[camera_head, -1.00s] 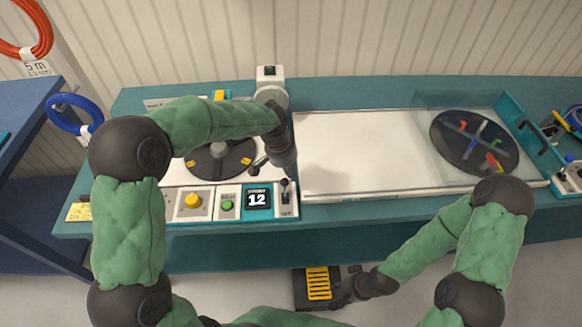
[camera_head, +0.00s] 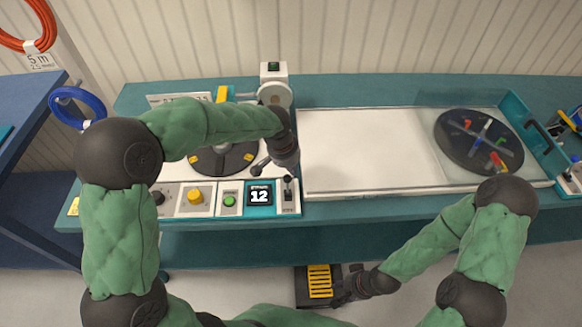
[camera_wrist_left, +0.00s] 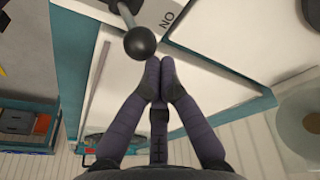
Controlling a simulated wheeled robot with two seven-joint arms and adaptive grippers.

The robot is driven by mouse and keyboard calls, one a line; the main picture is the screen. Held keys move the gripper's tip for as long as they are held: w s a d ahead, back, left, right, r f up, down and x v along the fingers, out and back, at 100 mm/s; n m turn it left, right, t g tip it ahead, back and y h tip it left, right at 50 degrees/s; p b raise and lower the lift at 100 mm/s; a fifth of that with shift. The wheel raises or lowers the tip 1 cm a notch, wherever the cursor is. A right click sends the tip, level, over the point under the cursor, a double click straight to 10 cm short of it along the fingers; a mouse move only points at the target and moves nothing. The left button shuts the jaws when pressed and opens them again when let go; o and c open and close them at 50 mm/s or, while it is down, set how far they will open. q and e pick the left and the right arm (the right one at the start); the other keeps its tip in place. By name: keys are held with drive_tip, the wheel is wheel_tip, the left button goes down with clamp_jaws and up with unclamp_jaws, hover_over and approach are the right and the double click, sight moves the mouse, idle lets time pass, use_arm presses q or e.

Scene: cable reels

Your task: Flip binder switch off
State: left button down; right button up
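The binder switch is a lever with a black ball knob (camera_head: 288,180) on a white plate at the right end of the control panel. In the left wrist view the ball (camera_wrist_left: 139,42) is just beyond my fingertips, and the letters ON show on the plate beside it. My left gripper (camera_wrist_left: 159,66) is shut with its fingers together and nothing between them; contact with the ball cannot be told. In the head view it points down just above the lever. My right gripper (camera_head: 343,291) is low at the front, its fingers too dark and small to read.
Another black-knobbed handle (camera_head: 256,171) stands left of the lever. A pale board (camera_head: 370,150) fills the bench middle. A yellow-striped pedal (camera_head: 320,281) is near my right gripper.

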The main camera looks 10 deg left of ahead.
use_arm(q)
drive_tip(key=shift+s+r+t, duration=0.1)
drive_tip(key=shift+s+t, duration=0.1)
drive_tip(key=shift+t, duration=0.1)
drive_tip(key=shift+s+d+r, duration=0.15)
drive_tip(key=shift+s, duration=0.3)
drive_tip(key=shift+s+d+r+p, duration=0.1)
drive_tip(key=shift+s+d, duration=0.05)
drive_tip(key=shift+s, duration=0.45)
drive_tip(key=shift+s+d+r+p, duration=0.1)
drive_tip(key=shift+s+d+p, duration=0.1)
drive_tip(key=shift+s, duration=0.35)
drive_tip(key=shift+s+d+r+p, duration=0.1)
drive_tip(key=shift+s+d, duration=0.05)
drive_tip(key=shift+s, duration=0.45)
drive_tip(key=shift+a, duration=0.15)
drive_tip(key=shift+w+r, duration=0.15)
drive_tip(key=shift+r, duration=0.05)
drive_tip(key=shift+r+p, duration=0.55)
drive_tip(key=shift+r, duration=0.2)
